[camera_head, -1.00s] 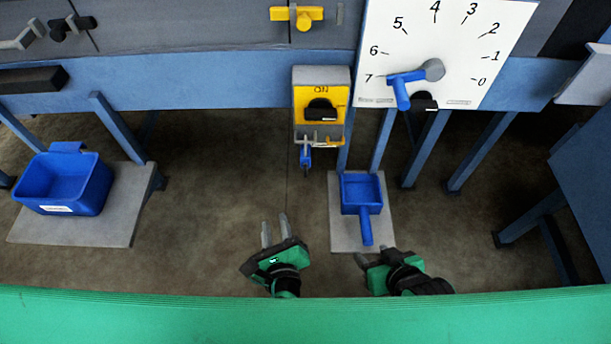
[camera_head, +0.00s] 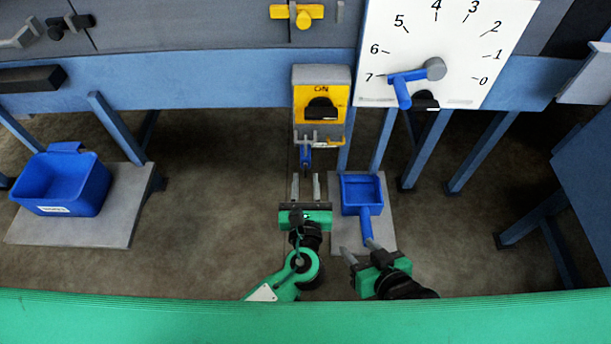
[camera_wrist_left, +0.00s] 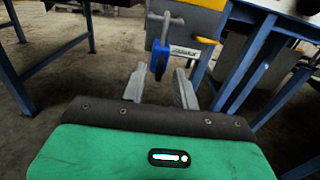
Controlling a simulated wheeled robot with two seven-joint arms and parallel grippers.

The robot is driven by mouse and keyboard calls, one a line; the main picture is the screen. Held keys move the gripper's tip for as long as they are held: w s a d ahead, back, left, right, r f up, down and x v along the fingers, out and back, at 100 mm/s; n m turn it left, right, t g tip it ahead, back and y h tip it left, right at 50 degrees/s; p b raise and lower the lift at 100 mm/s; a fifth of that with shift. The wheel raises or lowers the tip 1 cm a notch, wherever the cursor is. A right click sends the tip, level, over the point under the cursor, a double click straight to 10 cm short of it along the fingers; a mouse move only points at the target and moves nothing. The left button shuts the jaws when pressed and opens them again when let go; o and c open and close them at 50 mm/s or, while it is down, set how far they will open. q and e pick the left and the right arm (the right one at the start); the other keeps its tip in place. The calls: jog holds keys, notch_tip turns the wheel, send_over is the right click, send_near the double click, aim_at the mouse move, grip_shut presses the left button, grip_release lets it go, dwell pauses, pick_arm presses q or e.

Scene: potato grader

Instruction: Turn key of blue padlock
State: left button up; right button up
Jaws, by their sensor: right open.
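The blue padlock (camera_head: 305,157) hangs from a hasp below the yellow and grey switch box (camera_head: 321,105). In the left wrist view the padlock (camera_wrist_left: 160,58) hangs beyond my fingertips, roughly between them. Its key is too small to make out. My left gripper (camera_head: 305,180) is open and empty, just below and in front of the padlock, fingers pointing at it. They look apart from it. My right gripper (camera_head: 358,250) is open, low in the head view, close to the handle of a blue scoop (camera_head: 362,190).
The scoop lies on a grey plate (camera_head: 384,236). A dial board (camera_head: 450,40) with a blue lever (camera_head: 402,86) is at upper right of the box. A blue bin (camera_head: 62,180) stands at left. Blue frame legs (camera_head: 421,150) stand right. Floor between bin and padlock is clear.

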pick_arm(q)
jog(key=shift+w, duration=1.15)
grip_shut()
